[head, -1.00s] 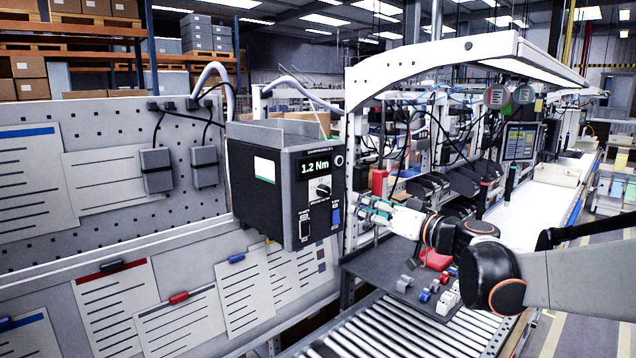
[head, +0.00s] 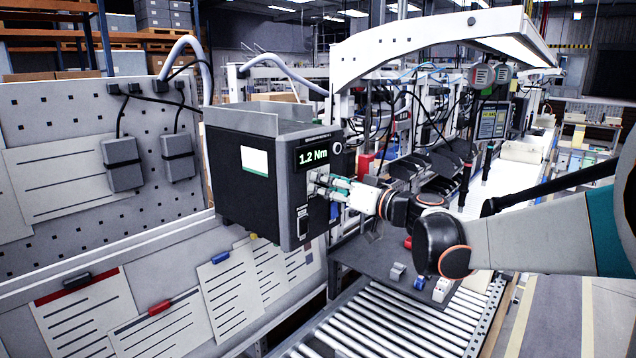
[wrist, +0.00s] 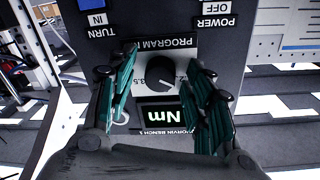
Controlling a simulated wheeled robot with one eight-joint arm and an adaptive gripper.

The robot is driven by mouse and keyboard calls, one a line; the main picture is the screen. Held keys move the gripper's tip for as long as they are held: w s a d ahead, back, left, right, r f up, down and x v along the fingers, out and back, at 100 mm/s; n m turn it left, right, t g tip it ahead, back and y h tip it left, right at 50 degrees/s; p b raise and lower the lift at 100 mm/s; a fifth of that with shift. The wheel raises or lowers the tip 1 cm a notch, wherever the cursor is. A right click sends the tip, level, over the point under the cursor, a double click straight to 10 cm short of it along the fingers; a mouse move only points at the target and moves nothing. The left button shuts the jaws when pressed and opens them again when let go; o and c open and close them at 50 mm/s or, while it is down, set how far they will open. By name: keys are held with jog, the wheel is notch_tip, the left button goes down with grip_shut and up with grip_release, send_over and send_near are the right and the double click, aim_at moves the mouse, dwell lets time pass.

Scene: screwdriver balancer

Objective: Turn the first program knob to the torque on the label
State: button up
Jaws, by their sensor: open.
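The dark controller box (head: 245,185) hangs at the left centre of the head view, its lit display (head: 313,156) reading 1.2 Nm. A white and green label (head: 255,161) is on its side, its text too small to read. In the wrist view, upside down, the black program knob (wrist: 160,77) has a light pointer mark and part of a printed scale, with 3.5 legible. My gripper (wrist: 165,68) is open, its teal-padded fingers on either side of the knob, with gaps visible. In the head view my gripper (head: 330,186) is at the front panel and hides the knob.
A pegboard (head: 60,180) with papers stands left of the box. A roller conveyor (head: 385,325) and a dark tray with small parts lie below.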

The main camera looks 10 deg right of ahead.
jog(key=shift+s+r, duration=0.1)
jog(key=shift+c, duration=0.4)
jog(key=c, duration=1)
jog(key=shift+o, duration=0.2)
jog(key=m+b, duration=0.1)
jog(key=m, duration=1)
jog(key=shift+d+b, duration=0.15)
jog(key=shift+b, duration=0.2)
jog(key=shift+m+g, duration=0.3)
jog(key=o, duration=1)
jog(key=shift+o, duration=0.2)
